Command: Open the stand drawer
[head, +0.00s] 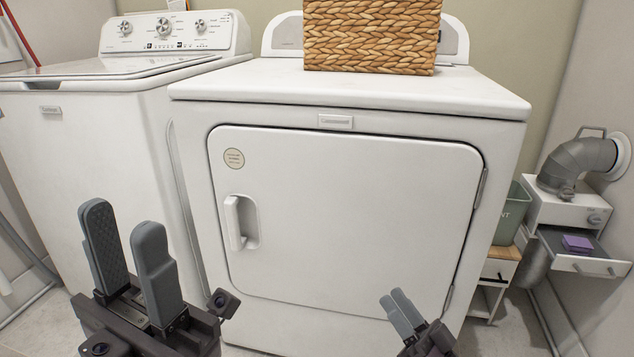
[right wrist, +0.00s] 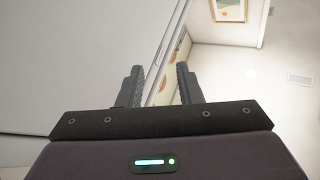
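A small stand (head: 504,253) with a wooden top is at the right of the head view, beside the dryer and partly hidden by it. Its white drawer (head: 497,271) has a small dark handle and looks shut. My right gripper (head: 393,297) is in front of the dryer door, left of the stand and apart from it. In the right wrist view its fingers (right wrist: 159,72) are spread with nothing between them. My left gripper (head: 124,220) is at the lower left, open and empty, in front of the washer and dryer.
The white dryer (head: 340,210) fills the middle, with a woven basket (head: 372,35) on top. A washer (head: 90,140) stands left. A green bin (head: 512,215) sits on the stand. A wall unit (head: 567,208) at right has an open tray (head: 590,264) holding a purple item (head: 577,244).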

